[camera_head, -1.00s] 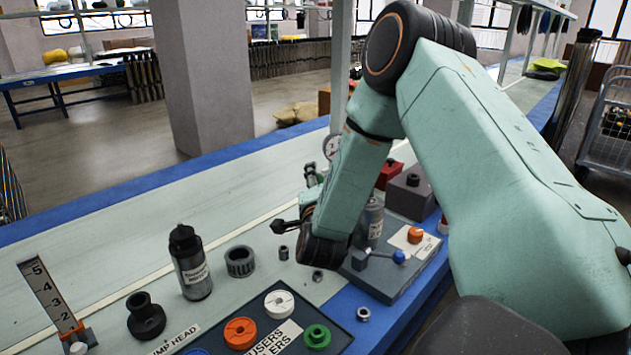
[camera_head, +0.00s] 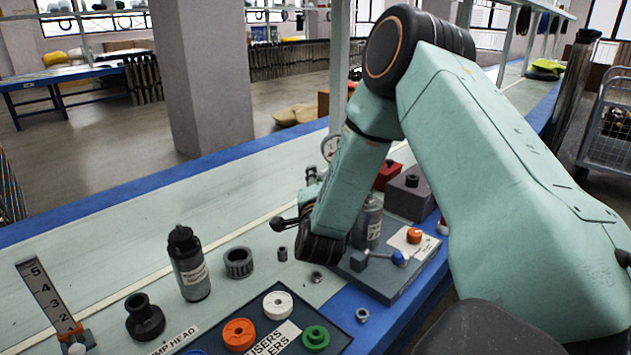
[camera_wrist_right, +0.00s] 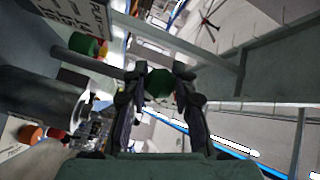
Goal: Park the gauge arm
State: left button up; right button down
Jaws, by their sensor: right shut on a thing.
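My right gripper (camera_wrist_right: 160,78) is shut on a dark green rounded thing (camera_wrist_right: 159,84), seen between its fingers in the right wrist view. In the head view my own right arm mostly hides that gripper, and I cannot tell what the green thing belongs to. A small round dial gauge (camera_head: 330,147) shows just behind my forearm, partly covered by it. No part is clearly recognisable as the gauge arm. My left gripper is not in view.
A grey plate with a blue-knobbed lever (camera_head: 399,258) and an orange knob (camera_head: 414,235) lies right of my wrist. A dark bottle (camera_head: 188,263), a ribbed ring (camera_head: 239,262) and a numbered upright strip (camera_head: 48,297) stand left. The bench behind them is clear.

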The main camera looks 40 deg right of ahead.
jog(key=shift+w+f, duration=0.1)
dwell(0.4)
jog(key=w+d+m+g+h+b, duration=0.1)
jog(key=w+m+g+h+b, duration=0.2)
jog(key=w+b, duration=0.4)
jog(key=shift+w+d, duration=0.2)
jog(key=shift+w, duration=4.05)
